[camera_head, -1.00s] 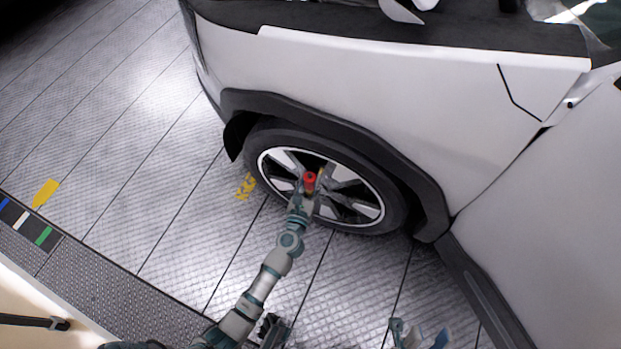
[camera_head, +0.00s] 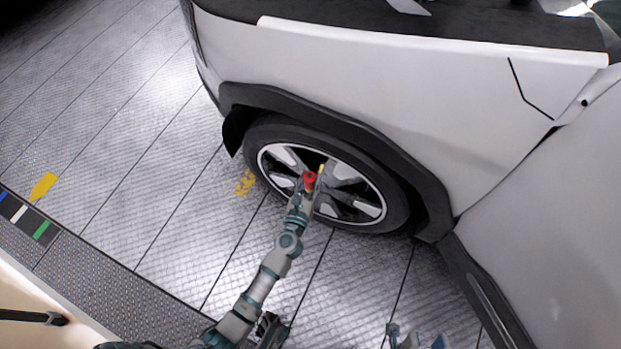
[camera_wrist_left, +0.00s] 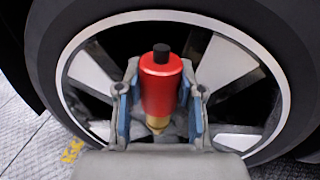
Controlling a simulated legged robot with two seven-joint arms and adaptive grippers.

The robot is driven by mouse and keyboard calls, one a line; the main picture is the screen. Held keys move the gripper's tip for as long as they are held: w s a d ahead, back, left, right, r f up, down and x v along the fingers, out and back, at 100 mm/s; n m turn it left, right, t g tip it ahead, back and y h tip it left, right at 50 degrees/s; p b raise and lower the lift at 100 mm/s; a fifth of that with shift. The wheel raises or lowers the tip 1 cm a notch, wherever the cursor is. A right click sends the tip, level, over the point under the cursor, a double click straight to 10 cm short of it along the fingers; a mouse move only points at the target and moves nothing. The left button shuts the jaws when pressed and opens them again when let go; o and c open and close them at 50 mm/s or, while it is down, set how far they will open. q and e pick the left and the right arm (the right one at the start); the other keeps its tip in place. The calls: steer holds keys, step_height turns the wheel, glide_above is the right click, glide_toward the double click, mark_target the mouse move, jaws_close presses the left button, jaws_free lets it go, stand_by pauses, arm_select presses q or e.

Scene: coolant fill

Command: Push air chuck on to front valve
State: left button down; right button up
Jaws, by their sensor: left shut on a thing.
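The air chuck (camera_wrist_left: 161,85) is a red cylinder with a black top and a brass lower end. It also shows as a small red piece in the head view (camera_head: 310,180). My left gripper (camera_wrist_left: 161,112) is shut on it, with blue-lined fingers on both sides. In the head view my left gripper (camera_head: 304,196) is in front of the wheel (camera_head: 270,204). The front valve cannot be made out, and I cannot tell whether the chuck touches it. My right gripper (camera_head: 418,341) shows only partly at the bottom edge, and its jaws cannot be judged.
The white car body (camera_head: 400,95) and its dark wheel arch (camera_head: 300,103) rise close above the wheel. Textured metal floor (camera_head: 120,130) lies open to the left. Yellow marks (camera_head: 244,183) are on the floor beside the tyre.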

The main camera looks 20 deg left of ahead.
arm_select(q)
steer(key=c, duration=0.7)
jaws_free()
steer(key=shift+f, duration=0.2)
steer(key=shift+o, duration=0.2)
steer(key=s+d, duration=0.1)
steer(key=s, duration=1.1)
steer(key=shift+d, duration=0.3)
